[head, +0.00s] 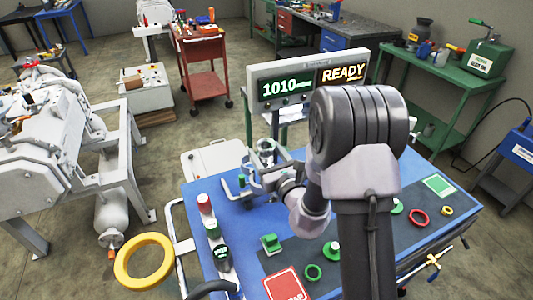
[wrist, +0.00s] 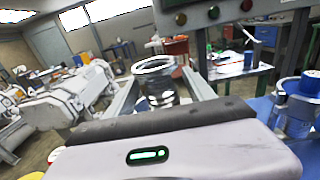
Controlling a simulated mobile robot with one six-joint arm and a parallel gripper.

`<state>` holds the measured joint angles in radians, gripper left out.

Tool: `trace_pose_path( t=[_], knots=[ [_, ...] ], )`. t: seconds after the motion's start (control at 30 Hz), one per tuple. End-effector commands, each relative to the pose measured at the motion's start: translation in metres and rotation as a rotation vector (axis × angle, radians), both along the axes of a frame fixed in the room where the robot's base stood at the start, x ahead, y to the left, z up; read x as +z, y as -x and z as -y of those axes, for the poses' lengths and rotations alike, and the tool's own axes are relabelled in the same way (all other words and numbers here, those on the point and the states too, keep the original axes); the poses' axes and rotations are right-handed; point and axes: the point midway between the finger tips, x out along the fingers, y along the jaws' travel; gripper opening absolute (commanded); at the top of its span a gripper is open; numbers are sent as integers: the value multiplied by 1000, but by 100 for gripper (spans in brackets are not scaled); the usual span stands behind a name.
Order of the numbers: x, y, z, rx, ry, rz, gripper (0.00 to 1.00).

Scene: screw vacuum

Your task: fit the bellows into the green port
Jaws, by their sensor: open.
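A silver ringed metal piece that looks like the bellows (wrist: 158,86) stands upright between the two fingers of my gripper (wrist: 160,76) in the wrist view. The fingers are open, one on each side of it. In the head view the silver piece (head: 266,146) shows at the far left part of the blue bench, with my gripper (head: 264,167) around or beside it. Whether the fingers touch it is unclear. I cannot tell which green part is the green port; a small green part (head: 241,181) stands just left of my gripper.
A display (head: 308,80) reading 1010 and READY stands behind the blue bench (head: 235,213). A green block (head: 271,244), a green knob (head: 332,251), a green ring (head: 314,271) and a red card (head: 287,286) lie nearer. A yellow ring (head: 144,246) is left of the bench.

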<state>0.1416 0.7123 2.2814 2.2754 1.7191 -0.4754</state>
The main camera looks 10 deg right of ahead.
Motion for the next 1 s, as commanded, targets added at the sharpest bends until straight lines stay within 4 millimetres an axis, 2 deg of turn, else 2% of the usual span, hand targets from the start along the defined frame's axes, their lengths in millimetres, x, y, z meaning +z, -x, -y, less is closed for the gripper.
trace_pose_path(
  t=[0.07, 0.17, 0.47, 0.5, 0.6, 0.93, 1.0],
  knots=[
    [5, 0, 0, 0, 0, 0, 62],
    [3, 14, 4, -1, -1, -2, 62],
    [2, 93, 19, -4, -2, -4, 62],
    [11, 93, 18, 6, 1, -4, 62],
    [14, 99, 19, 13, 6, 3, 62],
    [7, 117, 23, 3, -1, 1, 62],
    [17, 116, 13, 46, -4, 22, 62]
  ],
)
